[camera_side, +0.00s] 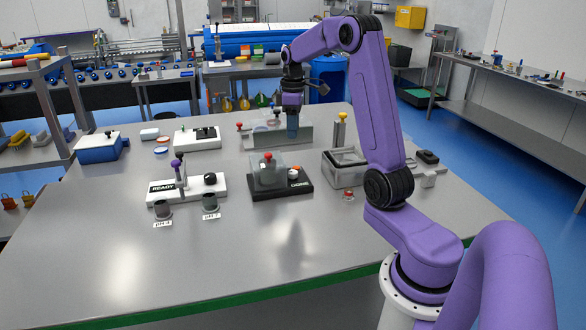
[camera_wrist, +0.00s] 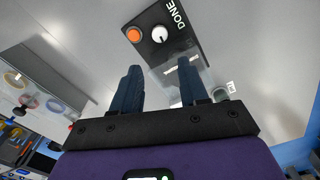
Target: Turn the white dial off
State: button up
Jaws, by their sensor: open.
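The white dial (camera_wrist: 159,33) sits on a black base (camera_wrist: 190,40) marked DONE, beside an orange button (camera_wrist: 133,35), in the wrist view. Its pointer mark is too small to read. In the side view the black base (camera_side: 302,192) lies near the middle of the table; the dial is hard to make out there. My gripper (camera_wrist: 159,65) is open and empty, with its two dark blue fingers apart. In the side view my gripper (camera_side: 292,134) hangs above the table, behind the black base and apart from it.
A clear box with a red knob (camera_side: 267,157) stands on the black base, left of the orange button. A white READY board (camera_side: 188,190) with a lever lies to its left. A grey bin (camera_side: 345,165) stands to the right. The table's front is clear.

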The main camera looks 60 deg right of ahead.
aim_at(293, 171)
notch_tip(293, 171, down, 14)
jog(key=shift+f, duration=0.15)
dwell(0.3)
jog(key=c, duration=0.8)
